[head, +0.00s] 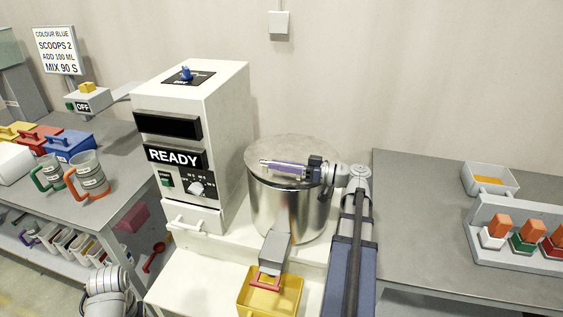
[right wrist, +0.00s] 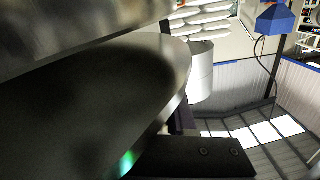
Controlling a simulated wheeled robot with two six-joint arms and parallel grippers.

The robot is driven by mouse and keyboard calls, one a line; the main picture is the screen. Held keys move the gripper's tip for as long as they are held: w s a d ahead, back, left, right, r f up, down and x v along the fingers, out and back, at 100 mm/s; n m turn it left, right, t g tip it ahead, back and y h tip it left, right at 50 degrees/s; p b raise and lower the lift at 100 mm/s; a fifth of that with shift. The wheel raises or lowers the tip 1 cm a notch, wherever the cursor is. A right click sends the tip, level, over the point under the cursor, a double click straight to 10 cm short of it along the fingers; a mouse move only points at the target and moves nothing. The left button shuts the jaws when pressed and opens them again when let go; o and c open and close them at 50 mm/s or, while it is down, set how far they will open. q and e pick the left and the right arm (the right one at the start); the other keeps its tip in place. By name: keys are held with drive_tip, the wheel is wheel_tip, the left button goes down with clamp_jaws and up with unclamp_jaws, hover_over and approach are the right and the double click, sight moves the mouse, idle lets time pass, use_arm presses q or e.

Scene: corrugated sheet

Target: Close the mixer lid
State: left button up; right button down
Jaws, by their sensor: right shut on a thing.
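The mixer is a white machine (head: 223,107) with a READY display, standing behind and left of a shiny steel bowl (head: 277,212). A round grey lid (head: 283,147) lies roughly flat over the bowl's mouth; I cannot tell whether a small gap is left under it. A purple bar (head: 288,169) lies across the lid. My right gripper (head: 315,169) is at the lid's right side, shut on what looks like the lid; its fingertips are hard to make out. In the right wrist view a dark, metal-edged surface (right wrist: 85,105) fills the left.
A yellow bin (head: 286,292) stands in front of the bowl, under a grey chute (head: 275,250). The left bench holds mugs (head: 90,174) and coloured boxes (head: 70,145). The right bench (head: 423,215) has bare room left of a rack of coloured scoops (head: 520,238).

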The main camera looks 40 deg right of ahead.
drive_tip(key=f, duration=0.1)
drive_tip(key=f+b, duration=0.1)
drive_tip(key=shift+s+a+f+n+b, duration=0.2)
drive_tip(key=shift+f+n+b, duration=0.1)
drive_tip(key=shift+n, duration=0.1)
use_arm(q)
wheel_tip(320, 180, down, 2)
drive_tip(key=shift+f, duration=0.15)
use_arm(e)
drive_tip(key=shift+r, duration=0.15)
drive_tip(key=c, duration=0.8)
unclamp_jaws()
drive_tip(key=shift+o, duration=0.2)
drive_tip(key=shift+v, duration=3.95)
